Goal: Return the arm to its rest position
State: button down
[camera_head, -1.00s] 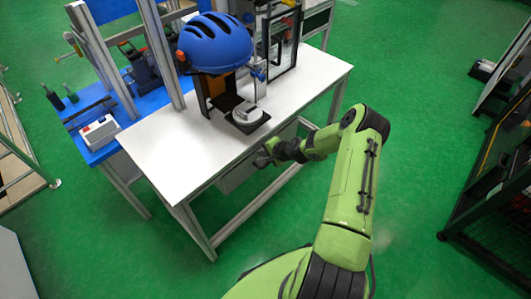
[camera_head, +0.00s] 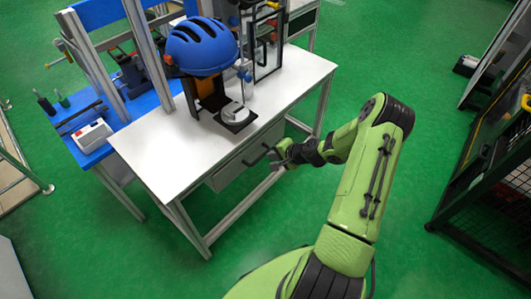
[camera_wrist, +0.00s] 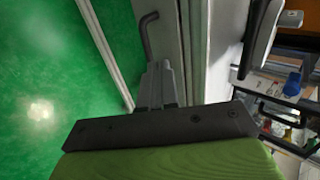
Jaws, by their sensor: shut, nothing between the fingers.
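My green arm reaches from the bottom of the head view toward the white table. My gripper (camera_head: 272,158) is in front of the table's near edge, beside the drawer front, and looks apart from the tabletop. It is shut and holds nothing. In the wrist view, my gripper (camera_wrist: 158,85) shows as narrow grey fingers together, with green floor to the left and the table's side to the right.
The white table (camera_head: 160,150) carries the drop tower with a blue helmet (camera_head: 201,46) and a white round piece on a dark plate (camera_head: 236,117). A drawer (camera_head: 240,165) sits under the tabletop. A dark mesh fence (camera_head: 490,165) stands at right. Green floor (camera_head: 440,90) between is open.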

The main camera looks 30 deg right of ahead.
jog(key=shift+s+d+r, duration=0.15)
jog(key=shift+s+r, duration=0.2)
jog(key=s+a+r+n+g+h+p, duration=0.1)
jog(key=s+a+r+n+p, duration=0.2)
jog(key=r, duration=0.6)
jog(key=s+a+r+n+g+p, duration=0.1)
jog(key=s+a+r+n+g, duration=0.25)
jog(key=r, duration=0.55)
jog(key=s+a+r+n+t+h+p, duration=0.15)
jog(key=a+r+n, duration=0.3)
jog(key=r, duration=0.55)
jog(key=s+a+r+n+p, duration=0.1)
jog(key=s+a+r, duration=0.1)
jog(key=s+r, duration=0.4)
jog(key=s+a+r+n+p, duration=0.2)
jog(key=s+r, duration=0.4)
jog(key=s, duration=0.7)
jog(key=shift+s+a+h, duration=0.15)
jog(key=shift+a+h, duration=0.2)
jog(key=shift+a, duration=0.35)
